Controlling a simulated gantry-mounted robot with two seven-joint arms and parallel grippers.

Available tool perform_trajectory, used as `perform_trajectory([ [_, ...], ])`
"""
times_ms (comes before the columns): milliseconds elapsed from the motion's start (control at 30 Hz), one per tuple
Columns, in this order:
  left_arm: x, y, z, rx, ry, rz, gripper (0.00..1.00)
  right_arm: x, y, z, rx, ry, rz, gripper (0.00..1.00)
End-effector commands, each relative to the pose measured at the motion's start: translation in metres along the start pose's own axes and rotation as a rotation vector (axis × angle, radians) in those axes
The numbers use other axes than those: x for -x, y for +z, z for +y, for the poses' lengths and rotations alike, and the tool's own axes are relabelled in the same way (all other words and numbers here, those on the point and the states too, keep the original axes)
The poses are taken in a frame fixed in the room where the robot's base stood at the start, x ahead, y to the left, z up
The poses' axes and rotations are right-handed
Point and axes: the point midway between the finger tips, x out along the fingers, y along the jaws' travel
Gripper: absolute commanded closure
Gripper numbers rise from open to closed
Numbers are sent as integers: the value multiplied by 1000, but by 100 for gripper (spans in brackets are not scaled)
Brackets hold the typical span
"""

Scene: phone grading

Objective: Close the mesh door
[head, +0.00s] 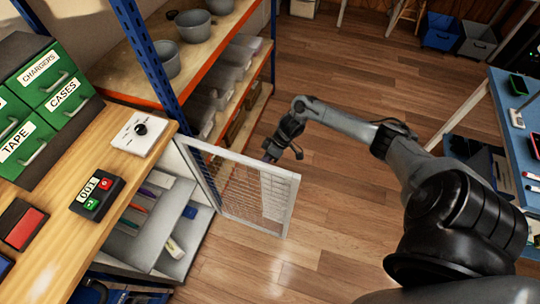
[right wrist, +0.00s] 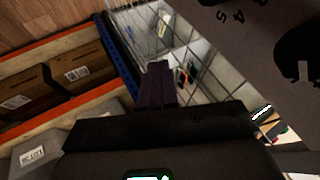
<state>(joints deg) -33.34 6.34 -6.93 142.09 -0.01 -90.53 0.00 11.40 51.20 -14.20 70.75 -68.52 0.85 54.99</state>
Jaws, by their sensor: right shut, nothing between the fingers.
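The mesh door (head: 294,205) has a pale frame and stands open, swung out from the white cabinet (head: 178,160) under the wooden bench in the head view. The cabinet's inside shows, with several small items on its shelves. My right gripper (head: 271,156) is at the far side of the door, close to its top rail; contact cannot be told. In the right wrist view its dark fingers (right wrist: 157,84) are shut and empty, with the mesh door (right wrist: 208,78) just behind and to the right. My left gripper is not in view.
A rack with orange shelves (head: 236,110) and a blue post (head: 150,50) stands beyond the cabinet. A blue table (head: 508,95) is at the right. Wooden floor between is clear.

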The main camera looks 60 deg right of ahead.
Motion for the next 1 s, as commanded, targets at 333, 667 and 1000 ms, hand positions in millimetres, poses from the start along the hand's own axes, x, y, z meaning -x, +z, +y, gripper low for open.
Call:
perform_trajectory([
  [333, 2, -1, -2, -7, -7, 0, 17, -24, 1, -30, 1, 1, -1, 100],
  [667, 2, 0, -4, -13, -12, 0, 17, -27, 0, -35, 1, 3, 0, 100],
  [1000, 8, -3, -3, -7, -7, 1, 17, -29, -2, -42, -6, 4, 3, 100],
])
